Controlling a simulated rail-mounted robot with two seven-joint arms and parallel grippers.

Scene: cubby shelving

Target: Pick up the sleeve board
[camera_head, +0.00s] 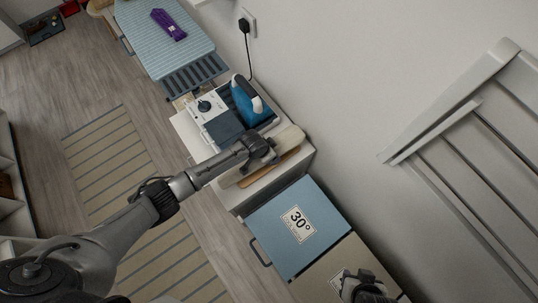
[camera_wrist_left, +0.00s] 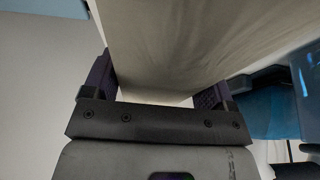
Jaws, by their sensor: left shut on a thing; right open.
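The sleeve board (camera_head: 288,138) has a pale beige padded top and a wooden lower part. It is at the front end of the white cabinet in the head view; I cannot tell whether it touches the cabinet. My left gripper (camera_head: 262,150) is shut on it. In the left wrist view, the beige cloth of the sleeve board (camera_wrist_left: 185,40) fills the space between the two fingers of the left gripper (camera_wrist_left: 158,88). My right gripper (camera_head: 366,284) is low in the head view, above a beige bin lid, open and apart from the board.
A blue steam iron (camera_head: 246,102) on its station (camera_head: 222,125) stands just behind the board, its cord running to a wall socket. A blue bin lid marked 30° (camera_head: 294,222) lies in front. An ironing board (camera_head: 165,45) is farther back. A white wall rack (camera_head: 455,115) is at right.

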